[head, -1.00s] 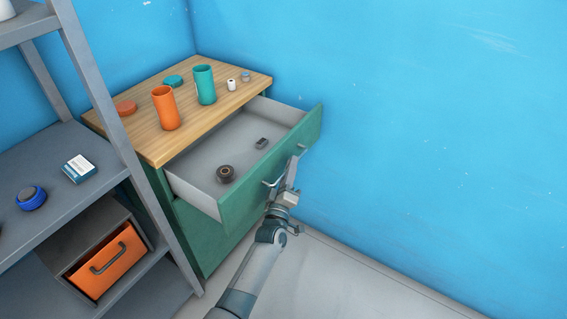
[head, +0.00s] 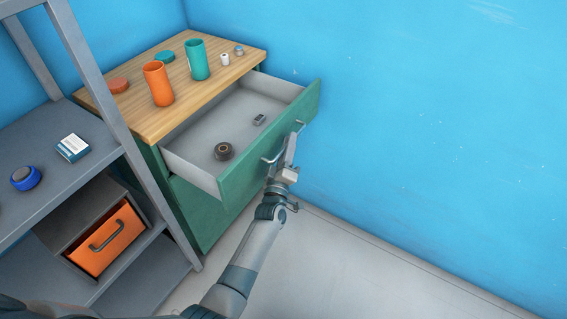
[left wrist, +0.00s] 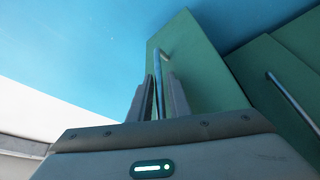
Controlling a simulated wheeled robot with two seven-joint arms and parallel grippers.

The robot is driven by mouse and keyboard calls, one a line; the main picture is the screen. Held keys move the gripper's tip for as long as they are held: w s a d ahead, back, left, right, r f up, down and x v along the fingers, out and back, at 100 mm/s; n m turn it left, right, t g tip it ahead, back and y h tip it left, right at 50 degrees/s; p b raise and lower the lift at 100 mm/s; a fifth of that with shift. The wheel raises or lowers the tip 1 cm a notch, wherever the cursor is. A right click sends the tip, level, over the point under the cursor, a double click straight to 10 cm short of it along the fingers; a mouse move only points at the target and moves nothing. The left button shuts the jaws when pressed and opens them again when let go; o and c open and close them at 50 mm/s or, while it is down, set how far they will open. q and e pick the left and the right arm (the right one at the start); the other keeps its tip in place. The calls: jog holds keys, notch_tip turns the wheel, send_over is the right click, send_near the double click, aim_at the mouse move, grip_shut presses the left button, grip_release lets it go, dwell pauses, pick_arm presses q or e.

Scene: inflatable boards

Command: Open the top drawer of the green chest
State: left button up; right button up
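The green chest (head: 190,212) stands in the corner with a wooden top. Its top drawer (head: 190,166) is pulled well out, showing a grey inside with a dark round roll (head: 223,151) and a small dark item (head: 259,120). My left gripper (head: 289,152) is at the middle of the long metal handle (head: 268,161) on the drawer front. In the left wrist view the handle bar (left wrist: 164,56) runs between the two fingers (left wrist: 158,98), which are close on both sides of it. A lower handle (left wrist: 290,98) shows at right. My right gripper is not in view.
Orange (head: 158,84) and teal (head: 196,60) cups and small items stand on the chest top. A grey shelf (head: 70,185) with an orange bin (head: 106,240) is close on the left. A blue wall is behind and right; the floor (head: 330,265) right of my arm is clear.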

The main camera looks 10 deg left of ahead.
pick_arm(q)
jog(key=shift+s+f, duration=0.15)
jog(key=shift+s, duration=0.45)
jog(key=b+v, duration=0.1)
jog(key=v, duration=1.5)
jog(key=shift+b, duration=0.3)
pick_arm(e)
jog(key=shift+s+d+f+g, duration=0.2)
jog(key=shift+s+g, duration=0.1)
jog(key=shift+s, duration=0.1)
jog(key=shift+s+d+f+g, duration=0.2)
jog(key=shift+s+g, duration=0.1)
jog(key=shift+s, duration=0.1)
pick_arm(q)
jog(key=shift+f, duration=0.1)
